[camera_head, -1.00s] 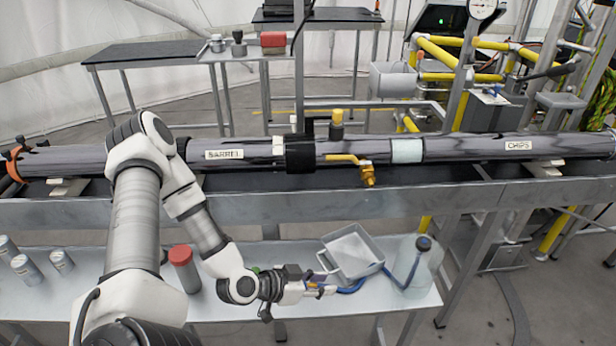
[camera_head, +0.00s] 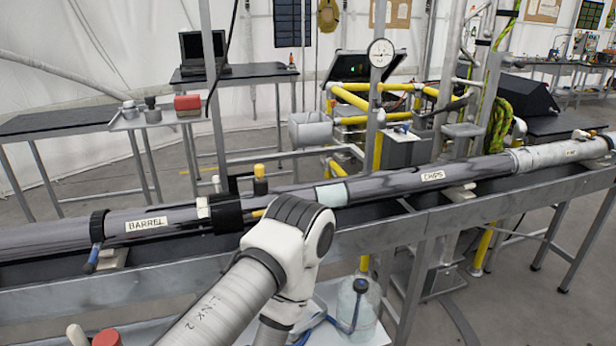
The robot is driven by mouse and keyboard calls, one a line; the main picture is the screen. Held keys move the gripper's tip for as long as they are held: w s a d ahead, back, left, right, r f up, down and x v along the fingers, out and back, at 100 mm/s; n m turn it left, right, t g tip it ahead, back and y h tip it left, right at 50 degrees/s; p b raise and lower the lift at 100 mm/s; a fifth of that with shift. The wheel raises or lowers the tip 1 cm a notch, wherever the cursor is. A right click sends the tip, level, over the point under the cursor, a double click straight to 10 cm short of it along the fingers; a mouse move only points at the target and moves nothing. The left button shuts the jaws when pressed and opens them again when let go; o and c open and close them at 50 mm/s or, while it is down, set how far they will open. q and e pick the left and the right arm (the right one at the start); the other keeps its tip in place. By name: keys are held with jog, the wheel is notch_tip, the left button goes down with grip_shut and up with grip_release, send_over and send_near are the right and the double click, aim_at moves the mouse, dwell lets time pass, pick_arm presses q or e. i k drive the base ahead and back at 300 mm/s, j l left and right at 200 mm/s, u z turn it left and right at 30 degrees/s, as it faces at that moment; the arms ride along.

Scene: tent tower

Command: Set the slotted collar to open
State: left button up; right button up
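A black collar (camera_head: 227,213) sits around the long dark tube (camera_head: 390,186), just right of the BARREL label (camera_head: 147,224). I take it to be the slotted collar, but no slot or its setting can be made out. A second black ring (camera_head: 98,226) with a blue-tipped lever stands left of the label. My arm rises from the bottom in front of the tube and hides part of it just right of the collar. Neither gripper shows in the view.
A yellow-topped fitting (camera_head: 260,180) stands up behind the collar. Grey rail edges (camera_head: 450,228) run below the tube. A clear jug (camera_head: 358,312) stands low, beside the arm. Yellow pipework (camera_head: 350,98) and a dial gauge (camera_head: 381,52) are behind.

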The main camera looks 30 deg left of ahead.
aim_at(533, 155)
jog(key=u, duration=0.25)
jog(key=i+l+u, duration=0.3)
jog(key=l+u, duration=0.25)
jog(key=i+l+u, duration=0.3)
jog(key=l+u, duration=0.25)
jog(key=k+l, duration=0.05)
jog(key=l, duration=0.05)
